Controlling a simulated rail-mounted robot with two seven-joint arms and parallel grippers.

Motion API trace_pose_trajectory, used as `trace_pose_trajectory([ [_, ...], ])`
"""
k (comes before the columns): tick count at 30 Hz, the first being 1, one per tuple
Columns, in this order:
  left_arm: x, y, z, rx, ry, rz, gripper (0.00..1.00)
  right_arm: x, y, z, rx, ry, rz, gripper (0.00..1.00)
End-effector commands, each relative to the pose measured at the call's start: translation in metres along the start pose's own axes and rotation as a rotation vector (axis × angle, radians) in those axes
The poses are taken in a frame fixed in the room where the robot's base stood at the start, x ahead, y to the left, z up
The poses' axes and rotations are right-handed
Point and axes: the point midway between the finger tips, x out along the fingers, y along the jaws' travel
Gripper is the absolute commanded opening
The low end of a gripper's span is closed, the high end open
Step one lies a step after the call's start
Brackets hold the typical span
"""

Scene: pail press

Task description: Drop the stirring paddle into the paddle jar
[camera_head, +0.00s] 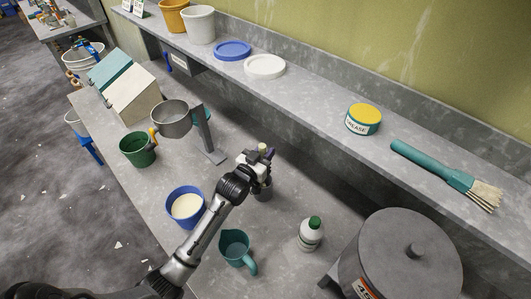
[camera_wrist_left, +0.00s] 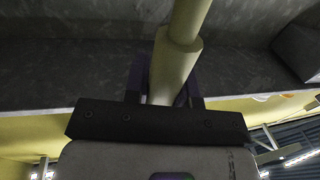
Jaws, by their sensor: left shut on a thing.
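My left gripper (camera_head: 258,160) is over the middle of the bench, shut on the stirring paddle, whose pale top end (camera_head: 265,148) sticks up above the fingers. In the left wrist view the paddle's cream shaft (camera_wrist_left: 178,65) stands between the two dark fingers of the gripper (camera_wrist_left: 168,92). A dark grey jar (camera_head: 264,193), which looks like the paddle jar, stands on the bench just below the gripper and is partly covered by it. The paddle's lower end is hidden, so I cannot tell whether it is inside the jar. My right gripper is out of view.
A blue pail with cream contents (camera_head: 186,206), a teal jug (camera_head: 236,249) and a white bottle with a green cap (camera_head: 311,234) stand nearby. A grey metal stand (camera_head: 207,138) is behind left, a large lidded drum (camera_head: 400,260) front right. The shelf (camera_head: 310,92) runs behind.

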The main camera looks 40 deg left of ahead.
Motion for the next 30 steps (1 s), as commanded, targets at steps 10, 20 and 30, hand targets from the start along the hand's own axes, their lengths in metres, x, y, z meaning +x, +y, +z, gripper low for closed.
trace_pose_trajectory([
  [10,0.0,0.0,0.002,0.0,0.001,0.0,0.0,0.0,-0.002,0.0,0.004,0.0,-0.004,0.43],
  [20,0.0,0.0,0.012,-0.001,0.001,0.0,0.0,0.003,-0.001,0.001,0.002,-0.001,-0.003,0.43],
  [30,0.0,0.0,0.014,-0.001,0.0,0.0,0.37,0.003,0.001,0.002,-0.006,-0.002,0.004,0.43],
])
